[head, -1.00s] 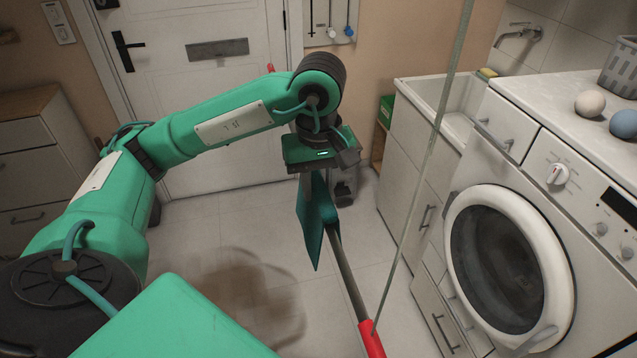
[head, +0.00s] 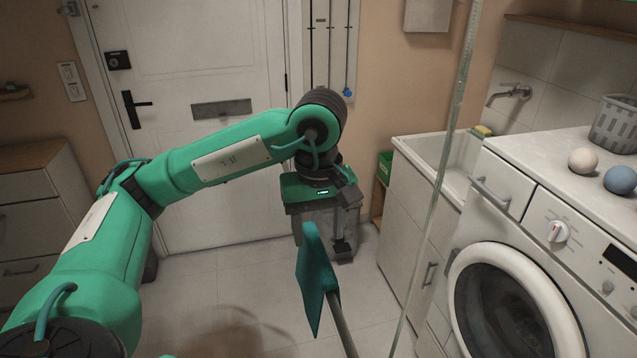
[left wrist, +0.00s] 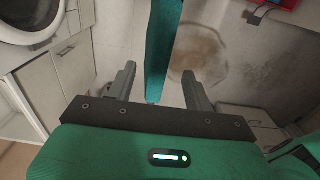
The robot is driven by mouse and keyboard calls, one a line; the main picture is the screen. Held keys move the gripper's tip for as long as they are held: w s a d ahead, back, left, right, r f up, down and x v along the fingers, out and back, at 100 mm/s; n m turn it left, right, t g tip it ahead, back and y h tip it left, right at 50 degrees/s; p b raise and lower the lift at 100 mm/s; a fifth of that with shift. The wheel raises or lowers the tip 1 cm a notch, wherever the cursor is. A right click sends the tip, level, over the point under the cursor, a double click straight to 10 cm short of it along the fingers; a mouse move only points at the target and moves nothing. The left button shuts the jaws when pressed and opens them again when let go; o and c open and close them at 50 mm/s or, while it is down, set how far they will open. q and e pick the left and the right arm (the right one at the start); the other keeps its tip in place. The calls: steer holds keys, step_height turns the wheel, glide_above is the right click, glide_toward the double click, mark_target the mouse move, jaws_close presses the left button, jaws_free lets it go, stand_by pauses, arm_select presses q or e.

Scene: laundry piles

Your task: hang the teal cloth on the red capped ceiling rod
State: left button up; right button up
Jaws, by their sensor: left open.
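The teal cloth (head: 314,280) hangs draped over a thin grey rod (head: 345,335), with flaps down both sides. The rod's red cap, seen earlier, is out of the head view now. My left gripper (head: 320,235) is open just beyond and above the cloth's upper edge. In the left wrist view, the fingers of my left gripper (left wrist: 159,72) are spread apart and the teal cloth (left wrist: 163,40) shows between them, not clamped. Whether a finger touches it I cannot tell. My right gripper is not in view.
A white washing machine (head: 580,225) stands at the right, with dryer balls (head: 583,161) and a grey basket (head: 614,124) on top. A pale upright pole (head: 447,150) crosses the view right of the cloth. A sink (head: 428,150) is behind. Floor below is mostly clear.

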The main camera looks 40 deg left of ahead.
arm_select(q)
step_height(320, 180, up, 9)
steer(key=shift+p, duration=0.4)
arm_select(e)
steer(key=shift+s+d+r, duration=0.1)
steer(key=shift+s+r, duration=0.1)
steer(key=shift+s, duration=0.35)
